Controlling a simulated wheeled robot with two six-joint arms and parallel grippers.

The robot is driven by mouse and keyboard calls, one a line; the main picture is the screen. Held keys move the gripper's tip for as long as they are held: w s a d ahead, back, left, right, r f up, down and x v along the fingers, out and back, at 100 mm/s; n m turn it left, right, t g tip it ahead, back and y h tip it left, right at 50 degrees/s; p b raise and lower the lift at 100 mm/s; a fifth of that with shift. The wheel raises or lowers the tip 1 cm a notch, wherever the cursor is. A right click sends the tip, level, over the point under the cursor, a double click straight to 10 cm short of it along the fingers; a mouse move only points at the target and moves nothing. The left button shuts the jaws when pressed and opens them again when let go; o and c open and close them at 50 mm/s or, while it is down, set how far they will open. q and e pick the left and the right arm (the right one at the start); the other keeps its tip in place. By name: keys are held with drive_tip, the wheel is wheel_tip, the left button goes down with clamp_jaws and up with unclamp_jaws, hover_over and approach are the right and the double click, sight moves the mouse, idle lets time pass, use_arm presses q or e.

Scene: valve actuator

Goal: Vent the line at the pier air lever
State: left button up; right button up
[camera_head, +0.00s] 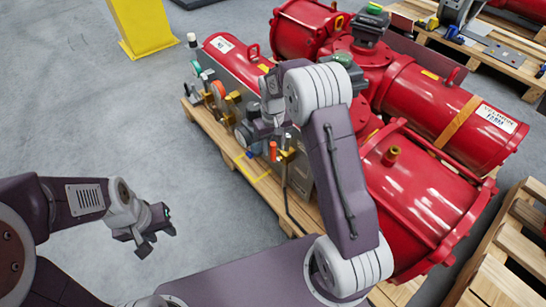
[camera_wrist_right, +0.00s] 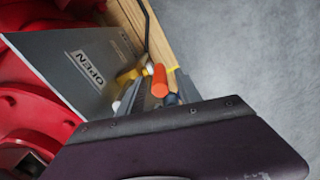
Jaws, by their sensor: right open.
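An orange-red lever handle (camera_head: 273,151) stands on the front of the red actuator's control panel, beside brass fittings (camera_head: 287,155). It also shows in the right wrist view (camera_wrist_right: 160,81), close beyond my right gripper's jaws. I cannot tell for sure that this is the pier air lever. My right gripper (camera_head: 257,137) is open, just above and left of the handle; its jaws are partly hidden, and I see no contact. My left gripper (camera_head: 158,238) is open and empty over bare floor.
The large red actuator (camera_head: 425,190) sits on a wooden pallet (camera_head: 215,130). Gauges and a blue knob (camera_head: 254,150) crowd the panel near my right gripper. A yellow post (camera_head: 142,25) stands behind. The grey floor at left is clear.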

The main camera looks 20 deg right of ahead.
sight(273, 153)
wheel_tip(273, 153, down, 4)
drive_tip(key=shift+b, duration=0.7)
drive_tip(key=shift+r, duration=0.1)
clamp_jaws()
idle(0.7)
